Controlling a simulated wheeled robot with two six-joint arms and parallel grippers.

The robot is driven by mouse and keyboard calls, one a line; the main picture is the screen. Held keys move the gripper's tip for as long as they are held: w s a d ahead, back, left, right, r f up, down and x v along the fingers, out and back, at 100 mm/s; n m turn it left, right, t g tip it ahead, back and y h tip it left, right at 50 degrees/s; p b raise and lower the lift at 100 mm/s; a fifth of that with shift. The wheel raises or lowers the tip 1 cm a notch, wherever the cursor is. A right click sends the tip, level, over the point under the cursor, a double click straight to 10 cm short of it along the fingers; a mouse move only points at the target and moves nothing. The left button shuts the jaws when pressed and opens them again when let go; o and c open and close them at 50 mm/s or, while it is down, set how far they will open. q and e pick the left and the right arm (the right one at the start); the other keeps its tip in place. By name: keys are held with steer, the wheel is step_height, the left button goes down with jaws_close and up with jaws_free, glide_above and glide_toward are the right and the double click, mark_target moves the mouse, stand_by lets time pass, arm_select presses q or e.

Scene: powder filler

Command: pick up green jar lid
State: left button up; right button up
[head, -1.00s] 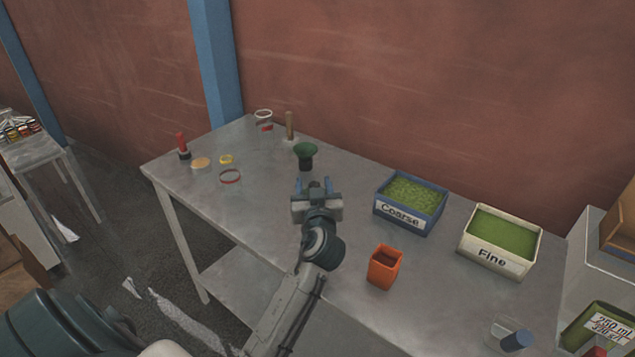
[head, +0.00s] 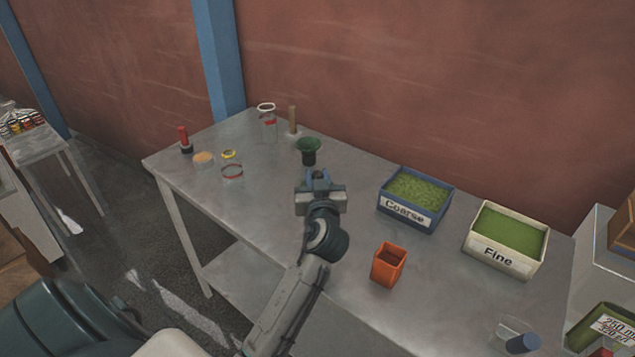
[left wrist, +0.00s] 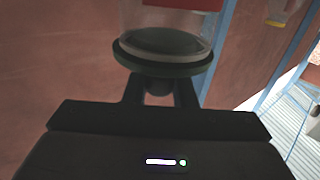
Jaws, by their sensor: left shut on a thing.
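In the left wrist view the lid (left wrist: 163,52) is a dark green disc with a rounded knob towards me. My left gripper (left wrist: 160,92) is shut on that knob, one finger on each side. My right gripper is not in view.
The table is clear left of the cup.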

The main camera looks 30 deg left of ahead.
arm_select(q)
steer(key=shift+r, duration=0.45)
steer(key=shift+s+r+b, duration=0.4)
steer(key=shift+r+b, duration=0.3)
steer(key=shift+r, duration=0.15)
steer(key=s+d+r, duration=0.1)
steer(key=s+d, duration=0.1)
steer(key=s, duration=0.5)
steer(key=s+d+r, duration=0.1)
steer(key=s, duration=0.6)
steer(key=shift+s+d, duration=0.4)
steer(key=shift+f, duration=0.15)
